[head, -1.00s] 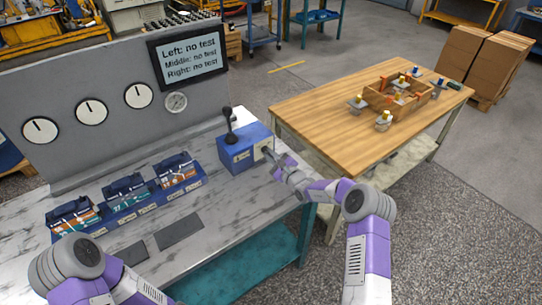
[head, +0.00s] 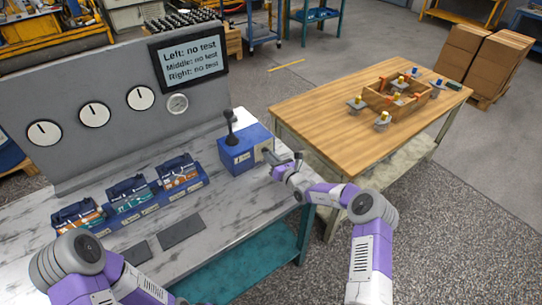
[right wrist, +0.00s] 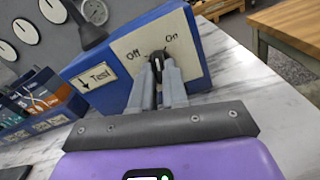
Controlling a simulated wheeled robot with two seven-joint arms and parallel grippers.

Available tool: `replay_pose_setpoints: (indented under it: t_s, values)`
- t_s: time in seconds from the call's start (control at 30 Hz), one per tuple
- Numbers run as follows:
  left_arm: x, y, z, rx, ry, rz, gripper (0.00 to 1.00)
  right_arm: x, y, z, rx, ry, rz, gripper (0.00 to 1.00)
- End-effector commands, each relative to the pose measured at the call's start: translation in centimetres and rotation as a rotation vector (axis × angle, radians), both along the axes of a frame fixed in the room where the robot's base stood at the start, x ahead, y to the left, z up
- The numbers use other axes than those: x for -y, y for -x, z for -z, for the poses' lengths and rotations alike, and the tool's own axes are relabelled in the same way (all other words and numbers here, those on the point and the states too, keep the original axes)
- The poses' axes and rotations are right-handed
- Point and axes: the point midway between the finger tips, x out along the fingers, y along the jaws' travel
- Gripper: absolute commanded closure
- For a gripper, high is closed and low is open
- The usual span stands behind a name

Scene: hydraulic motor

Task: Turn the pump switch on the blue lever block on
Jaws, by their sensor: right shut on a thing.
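The blue lever block (head: 236,158) stands on the marble-patterned bench, with a black lever (head: 230,128) upright on top. In the right wrist view the block (right wrist: 190,22) shows a pale panel with "Off" at left and "On" at right. The dark pump switch (right wrist: 158,55) sits between these labels. My right gripper (right wrist: 158,66) is shut on the switch, its fingers on either side of the knob and partly hiding it. In the head view the right gripper (head: 270,157) is at the block's right side. My left gripper is out of view.
A screen (head: 191,58) reads "no test" for left, middle and right. A wooden table (head: 320,115) with a crate (head: 378,100) stands to the right, across a gap.

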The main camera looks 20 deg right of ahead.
Motion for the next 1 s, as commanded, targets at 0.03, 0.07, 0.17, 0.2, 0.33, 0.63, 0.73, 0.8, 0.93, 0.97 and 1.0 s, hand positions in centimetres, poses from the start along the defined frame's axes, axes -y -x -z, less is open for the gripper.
replay_pose_setpoints:
  t_s: [0.03,0.07,0.17,0.2,0.33,0.63,0.73,0.8,0.93,0.97,1.0]
  values:
    - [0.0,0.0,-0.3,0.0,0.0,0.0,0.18,0.1,0.0,0.0,-0.019,-0.044,0.001,1.0]
    - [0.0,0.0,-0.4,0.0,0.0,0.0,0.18,0.0,0.0,0.0,-0.028,-0.071,0.0,1.0]
    - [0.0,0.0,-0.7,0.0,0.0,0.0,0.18,0.0,0.1,0.0,-0.059,-0.155,0.0,1.0]
    - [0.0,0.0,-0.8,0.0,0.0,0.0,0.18,0.0,0.1,0.0,-0.071,-0.189,0.001,1.0]
    - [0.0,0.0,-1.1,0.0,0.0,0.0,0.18,0.0,0.1,0.1,-0.108,-0.288,0.0,1.0]
    - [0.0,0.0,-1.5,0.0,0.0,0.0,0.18,0.0,0.1,0.1,-0.167,-0.45,0.001,1.0]
    - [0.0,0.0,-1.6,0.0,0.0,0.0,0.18,0.0,0.1,0.1,-0.178,-0.481,0.001,1.0]
    - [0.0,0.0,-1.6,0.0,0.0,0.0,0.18,0.0,0.1,0.1,-0.184,-0.497,0.0,1.0]
    - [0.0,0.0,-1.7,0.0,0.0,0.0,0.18,0.0,0.1,0.1,-0.19,-0.513,0.0,1.0]
    - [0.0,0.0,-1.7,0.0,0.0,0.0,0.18,-0.1,0.1,0.1,-0.191,-0.516,0.0,1.0]
    - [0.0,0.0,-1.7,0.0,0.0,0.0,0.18,-0.1,0.1,0.1,-0.191,-0.518,0.0,1.0]
